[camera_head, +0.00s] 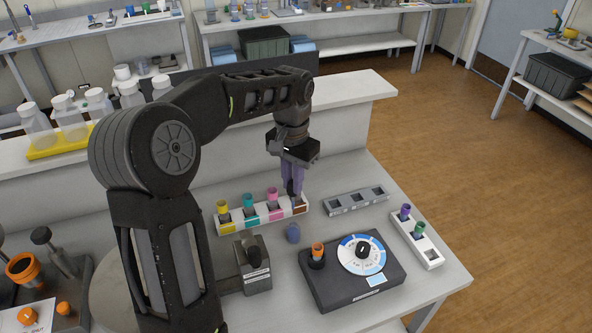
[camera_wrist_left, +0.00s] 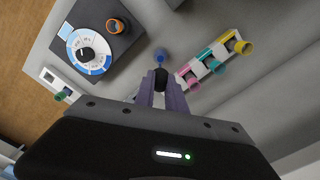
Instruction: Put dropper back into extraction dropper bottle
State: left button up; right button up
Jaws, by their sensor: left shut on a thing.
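My left gripper (camera_head: 292,195) points down over the bench, its purple fingers shut on a dark dropper. In the left wrist view the dropper's black bulb (camera_wrist_left: 160,79) shows between the fingertips (camera_wrist_left: 160,88). A small blue bottle (camera_head: 293,233), seemingly the extraction dropper bottle, stands on the bench below and a little in front of the gripper. It also shows in the left wrist view (camera_wrist_left: 160,56), just beyond the bulb. The dropper's lower end is hard to make out, and I cannot tell whether it is in the bottle. My right gripper is in neither view.
A white rack (camera_head: 262,218) with yellow, teal and pink-topped vials stands behind the bottle. A dark analyser (camera_head: 340,291) with a dial and an orange-topped vial (camera_head: 318,251) stands to the right. A grey device (camera_head: 255,272) is at the left. A grey rack (camera_head: 345,206) lies further back.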

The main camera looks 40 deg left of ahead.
aim_at(293, 201)
pick_arm(q)
jog(key=shift+f, duration=0.45)
jog(key=shift+w+a+f, duration=0.15)
jog(key=shift+w+f, duration=0.05)
jog(key=shift+f, duration=0.1)
jog(key=shift+r, duration=0.1)
jog(key=shift+s, duration=0.1)
jog(key=shift+f+b, duration=1.3)
jog(key=shift+f, duration=0.65)
jog(key=shift+f, duration=0.1)
jog(key=shift+f+b, duration=0.6)
jog(key=shift+f, duration=0.25)
jog(key=shift+r, duration=0.1)
